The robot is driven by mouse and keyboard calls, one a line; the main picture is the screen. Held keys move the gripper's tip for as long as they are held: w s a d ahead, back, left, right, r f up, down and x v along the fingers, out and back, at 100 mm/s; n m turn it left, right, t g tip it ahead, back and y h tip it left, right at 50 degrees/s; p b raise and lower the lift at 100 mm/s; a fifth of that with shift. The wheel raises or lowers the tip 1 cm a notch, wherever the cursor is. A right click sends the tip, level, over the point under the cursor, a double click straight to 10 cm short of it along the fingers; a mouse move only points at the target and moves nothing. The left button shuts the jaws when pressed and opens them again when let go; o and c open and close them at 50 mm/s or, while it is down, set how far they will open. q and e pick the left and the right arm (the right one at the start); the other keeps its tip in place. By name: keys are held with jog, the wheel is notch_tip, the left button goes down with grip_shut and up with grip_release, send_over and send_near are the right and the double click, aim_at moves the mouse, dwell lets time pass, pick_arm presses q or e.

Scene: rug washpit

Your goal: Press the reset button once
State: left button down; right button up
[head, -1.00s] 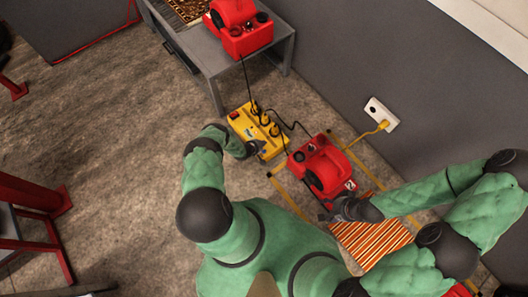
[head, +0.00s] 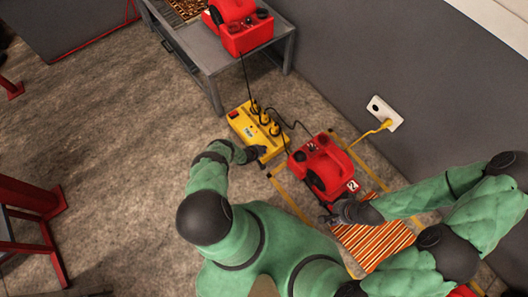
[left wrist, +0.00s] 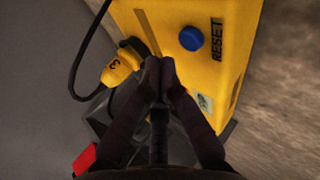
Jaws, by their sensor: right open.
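The yellow power box (head: 243,124) lies on the floor with several plugs in it. In the left wrist view, its blue button (left wrist: 191,38) stands beside the printed word RESET. My left gripper (head: 259,153) is at the box's near end in the head view, where the button cannot be made out. In the left wrist view, its fingertips (left wrist: 160,66) are together with nothing between them, beside the button and apart from it in the picture. My right gripper (head: 331,214) is open by the near end of the red machine marked 2 (head: 318,158).
A plug marked 3 (left wrist: 116,72) and its black cable stand close left of my left fingers. A grey table (head: 210,60) holds another red machine (head: 246,36). A wall socket (head: 381,108) has a yellow plug. Bare floor lies left of the box.

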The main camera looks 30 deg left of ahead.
pick_arm(q)
jog(key=shift+f, duration=0.5)
dwell(1.6)
jog(key=shift+r+p, duration=1.85)
jog(key=shift+r, duration=0.65)
